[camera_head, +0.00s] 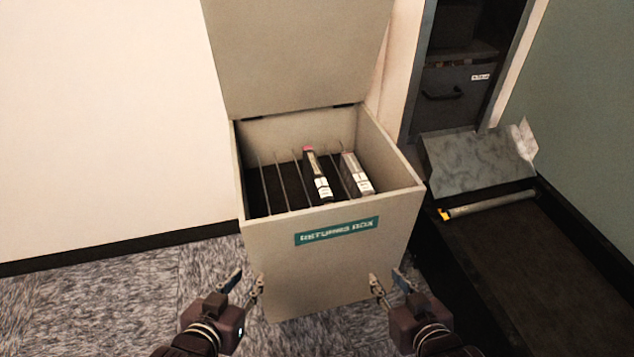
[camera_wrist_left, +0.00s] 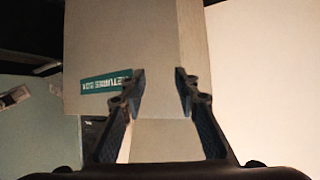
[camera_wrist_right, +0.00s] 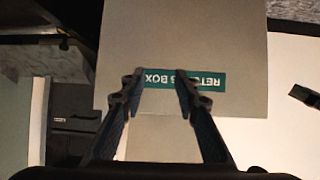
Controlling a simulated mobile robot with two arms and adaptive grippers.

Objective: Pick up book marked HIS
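Two books stand upright between the thin dividers inside the returns box (camera_head: 330,260). One is a dark book (camera_head: 317,178) with a pink top end and a white label. To its right is a pale grey book (camera_head: 355,174) with a white label. The lettering on both labels is too small to read, so I cannot tell which is marked HIS. My left gripper (camera_head: 245,282) is open and empty in front of the box, low at its left. My right gripper (camera_head: 387,281) is open and empty in front of the box, low at its right.
The box lid (camera_head: 300,50) stands raised at the back. Left slots of the box are empty. A dark conveyor (camera_head: 530,260) with a grey sloped piece (camera_head: 480,162) and a roller (camera_head: 490,204) stands to the right. Carpet (camera_head: 110,300) lies clear at the left.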

